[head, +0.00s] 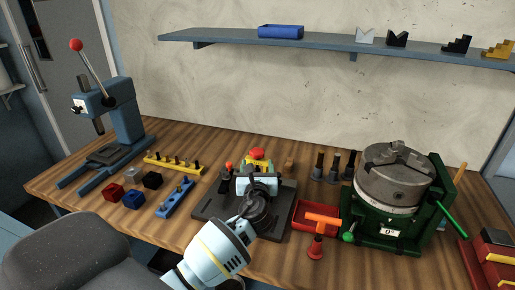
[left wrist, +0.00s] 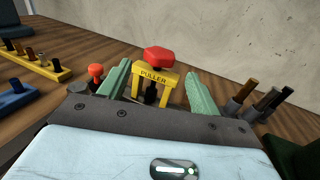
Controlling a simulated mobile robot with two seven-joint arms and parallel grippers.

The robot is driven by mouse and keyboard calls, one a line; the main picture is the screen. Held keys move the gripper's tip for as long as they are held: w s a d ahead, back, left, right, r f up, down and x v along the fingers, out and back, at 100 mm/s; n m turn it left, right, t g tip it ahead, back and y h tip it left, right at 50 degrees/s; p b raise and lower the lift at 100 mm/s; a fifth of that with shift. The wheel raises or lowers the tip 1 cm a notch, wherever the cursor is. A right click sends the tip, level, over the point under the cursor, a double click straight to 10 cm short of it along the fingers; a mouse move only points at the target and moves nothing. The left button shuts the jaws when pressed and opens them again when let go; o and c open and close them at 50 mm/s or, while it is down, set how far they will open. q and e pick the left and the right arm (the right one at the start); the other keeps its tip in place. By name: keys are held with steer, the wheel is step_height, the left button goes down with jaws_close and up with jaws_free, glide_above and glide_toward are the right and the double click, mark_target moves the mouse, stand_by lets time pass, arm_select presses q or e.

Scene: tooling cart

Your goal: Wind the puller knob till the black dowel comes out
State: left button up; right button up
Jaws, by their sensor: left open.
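The puller is a yellow bridge frame (left wrist: 170,80) lettered PULLER with a red knob (left wrist: 158,55) on top. In the head view the red knob (head: 257,153) shows just beyond my left gripper (head: 257,170). My left gripper (left wrist: 158,72) is open, with one green-padded finger on each side of the puller in the left wrist view. Nothing is held, and I cannot tell whether the fingers touch the frame. A dark upright piece, perhaps the black dowel (left wrist: 150,96), shows under the frame, partly hidden by the gripper. My right gripper is not in view.
A dark fixture plate (head: 205,212) lies under the gripper. A red tray (head: 301,222), an orange-handled tool (head: 322,219) and a green-based chuck (head: 395,180) stand to the right. Yellow (head: 172,163) and blue (head: 176,198) pin racks and a lever press (head: 120,115) are left.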

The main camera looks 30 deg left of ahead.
mark_target(257, 156)
arm_select(q)
steer(key=shift+s+r, duration=0.1)
steer(key=shift+x, duration=3.85)
steer(key=c, duration=1)
